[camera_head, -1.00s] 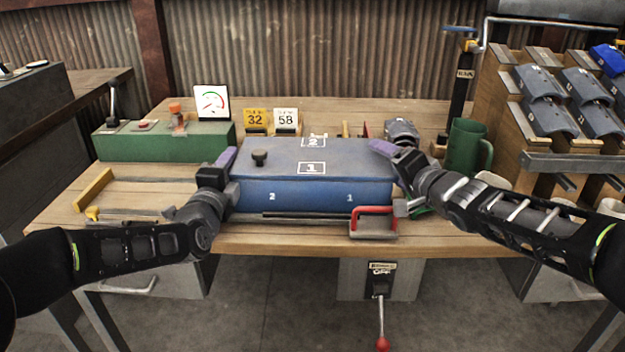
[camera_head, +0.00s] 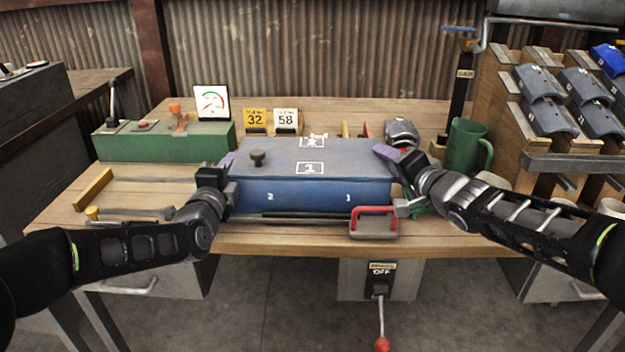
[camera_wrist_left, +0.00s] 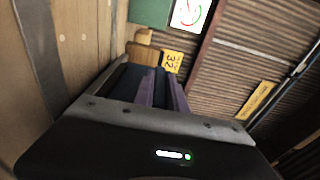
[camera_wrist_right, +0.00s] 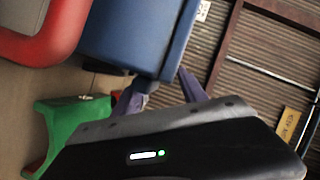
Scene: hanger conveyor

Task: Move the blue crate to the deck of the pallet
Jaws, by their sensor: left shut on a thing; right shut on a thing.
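The blue crate (camera_head: 315,188) sits on the wooden bench in the head view. It is a long box with a grey-blue top and white number labels. My left gripper (camera_head: 228,160) is shut on its left end, its purple fingertips partly hidden behind the wrist. My right gripper (camera_head: 386,152) is shut on its right end near the top edge. In the right wrist view the crate's corner (camera_wrist_right: 150,40) reaches between the purple fingers (camera_wrist_right: 165,92). In the left wrist view the purple fingers (camera_wrist_left: 163,90) are close together. I cannot make out a pallet deck in these views.
A red-handled tool (camera_head: 374,223) lies at the bench front by the crate. A green machine (camera_head: 165,145) stands left, a green mug (camera_head: 467,147) and a rack of grey parts (camera_head: 545,115) right. Number cards (camera_head: 270,118) stand behind. Bench left of the crate is partly clear.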

